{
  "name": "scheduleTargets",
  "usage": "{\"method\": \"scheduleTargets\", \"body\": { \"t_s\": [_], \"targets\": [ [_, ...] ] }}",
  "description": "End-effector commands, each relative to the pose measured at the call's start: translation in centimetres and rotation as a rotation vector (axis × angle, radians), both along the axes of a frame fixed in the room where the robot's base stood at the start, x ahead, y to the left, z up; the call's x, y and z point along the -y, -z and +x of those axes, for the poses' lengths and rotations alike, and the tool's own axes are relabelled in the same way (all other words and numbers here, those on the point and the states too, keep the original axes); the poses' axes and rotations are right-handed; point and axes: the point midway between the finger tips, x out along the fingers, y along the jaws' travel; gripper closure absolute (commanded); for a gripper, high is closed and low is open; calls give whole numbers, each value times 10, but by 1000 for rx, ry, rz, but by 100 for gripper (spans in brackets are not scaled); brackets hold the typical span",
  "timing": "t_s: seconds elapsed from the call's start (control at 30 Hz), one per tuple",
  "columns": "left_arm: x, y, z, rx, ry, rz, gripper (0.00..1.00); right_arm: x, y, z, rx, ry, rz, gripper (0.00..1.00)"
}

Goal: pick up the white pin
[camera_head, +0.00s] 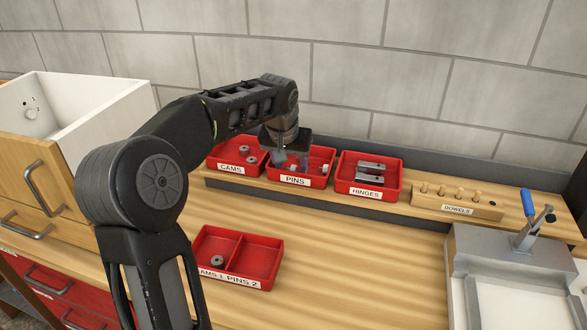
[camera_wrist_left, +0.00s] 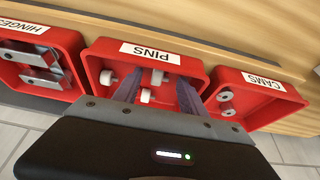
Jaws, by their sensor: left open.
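The red PINS bin (camera_head: 302,182) stands on the back shelf, and it also shows in the left wrist view (camera_wrist_left: 103,45). It holds a few small white pins. In the left wrist view one white pin (camera_wrist_left: 145,95) lies between my fingers, close to one of them, and another white pin (camera_wrist_left: 108,78) lies outside them near the bin's side. My left gripper (camera_head: 291,163) points down into the PINS bin. Its two fingers (camera_wrist_left: 158,82) are apart, with nothing clearly held. My gripper's body hides part of the bin. My right gripper is not in view.
The CAMS bin (camera_head: 229,168) and HINGES bin (camera_head: 345,188) stand on either side. A dowel block (camera_head: 480,210) is farther right. A divided red tray (camera_head: 268,240) with one cam is in front. A grey fixture with a blue-handled clamp (camera_head: 527,203) stands at right. An open drawer box is left.

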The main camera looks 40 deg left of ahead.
Motion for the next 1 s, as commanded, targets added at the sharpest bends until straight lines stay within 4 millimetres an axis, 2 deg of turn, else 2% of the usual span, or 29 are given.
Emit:
{"method": "scheduleTargets", "body": {
  "t_s": [0.6, 1.0],
  "targets": [
    [0, 1, 0, 1, 0, 0, 52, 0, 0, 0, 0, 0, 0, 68],
    [0, 1, 0, 1, 0, 0, 84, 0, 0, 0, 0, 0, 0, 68]
  ]
}}
